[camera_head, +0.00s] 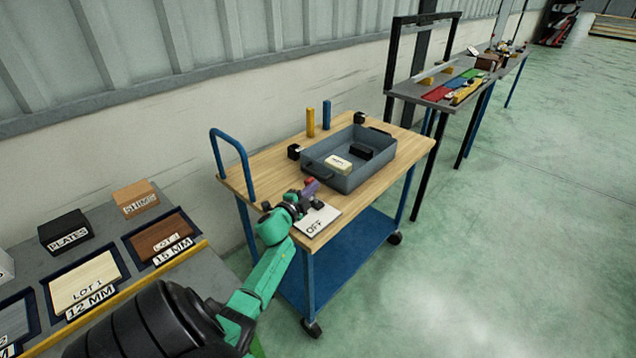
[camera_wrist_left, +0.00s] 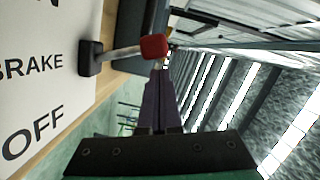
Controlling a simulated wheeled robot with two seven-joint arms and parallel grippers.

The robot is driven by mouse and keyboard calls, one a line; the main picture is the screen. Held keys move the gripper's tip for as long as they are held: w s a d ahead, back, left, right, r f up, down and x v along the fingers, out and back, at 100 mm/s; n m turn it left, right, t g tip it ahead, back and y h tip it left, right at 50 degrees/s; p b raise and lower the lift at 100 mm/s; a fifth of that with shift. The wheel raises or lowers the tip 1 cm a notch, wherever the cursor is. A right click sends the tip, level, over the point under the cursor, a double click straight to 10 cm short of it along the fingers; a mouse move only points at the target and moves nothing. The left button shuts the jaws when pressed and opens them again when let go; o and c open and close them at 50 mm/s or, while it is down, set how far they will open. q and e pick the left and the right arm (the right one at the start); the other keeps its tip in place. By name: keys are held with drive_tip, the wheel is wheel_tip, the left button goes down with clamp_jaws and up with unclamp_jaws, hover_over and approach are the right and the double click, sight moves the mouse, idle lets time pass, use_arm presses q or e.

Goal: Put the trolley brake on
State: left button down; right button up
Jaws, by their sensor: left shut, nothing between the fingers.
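The trolley (camera_head: 265,165) has a wooden top and a blue frame. A white brake plate (camera_head: 316,221) reading "OFF" lies at its near corner. In the left wrist view the plate (camera_wrist_left: 35,85) shows "BRAKE", "OFF" and the end of a cut-off word. The brake lever (camera_wrist_left: 120,53) runs from a black pivot block beside "BRAKE" to a red knob (camera_wrist_left: 153,47). My left gripper (camera_head: 312,186) is shut and empty over the plate. In the wrist view its dark purple fingers (camera_wrist_left: 158,75) end right at the knob; I cannot tell whether they touch it. My right gripper is not in view.
A grey tray (camera_head: 345,183) with a light block and a black block stands on the trolley, by yellow and blue posts. A blue handle (camera_head: 233,150) rises at the left. A bench with labelled boxes (camera_head: 65,232) stands at lower left. Open floor (camera_head: 500,260) lies right.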

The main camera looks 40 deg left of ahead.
use_arm(q)
drive_tip(key=shift+a+n+h+p, duration=0.3)
drive_tip(key=shift+a+n+p, duration=0.4)
drive_tip(key=shift+a+n, duration=0.5)
drive_tip(key=shift+d+g, duration=0.1)
drive_tip(key=shift+g, duration=0.2)
drive_tip(key=shift+f, duration=0.1)
